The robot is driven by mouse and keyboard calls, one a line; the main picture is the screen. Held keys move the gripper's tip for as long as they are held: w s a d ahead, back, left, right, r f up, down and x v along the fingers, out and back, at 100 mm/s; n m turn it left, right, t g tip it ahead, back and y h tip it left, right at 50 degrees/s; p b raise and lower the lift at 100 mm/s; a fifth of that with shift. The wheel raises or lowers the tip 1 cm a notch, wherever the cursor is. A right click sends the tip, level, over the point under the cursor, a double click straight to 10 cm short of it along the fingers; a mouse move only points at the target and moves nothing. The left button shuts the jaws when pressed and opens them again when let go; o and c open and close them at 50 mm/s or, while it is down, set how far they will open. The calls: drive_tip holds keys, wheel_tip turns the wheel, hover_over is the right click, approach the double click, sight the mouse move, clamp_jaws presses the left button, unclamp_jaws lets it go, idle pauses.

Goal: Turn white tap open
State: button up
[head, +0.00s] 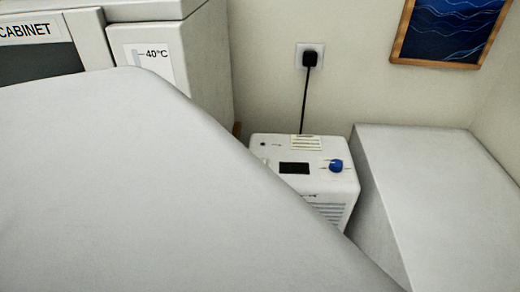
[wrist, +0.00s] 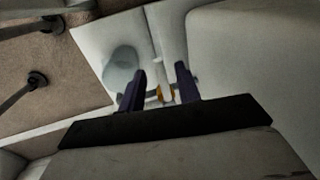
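In the wrist view, my gripper (wrist: 160,88) shows two dark fingers standing apart. A slim white piece (wrist: 163,66), which looks like the white tap's handle, shows in the gap between them. A small orange-yellow part (wrist: 167,92) sits just below it, also between the fingers. I see gaps beside these parts, and the fingers do not look closed on them. The picture is dark, so I cannot tell whether a finger touches. In the head view, neither the tap nor my gripper shows; a large pale shape fills the lower left and hides what is behind it.
A pale rounded thing (wrist: 120,66) is left of the fingers in the wrist view. In the head view, a cabinet (head: 200,60) stands at the left, a white machine with a blue knob (head: 336,166) in the middle, and a pale block (head: 430,170) at the right.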

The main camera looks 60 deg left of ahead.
drive_tip(key=shift+f, duration=0.3)
clamp_jaws()
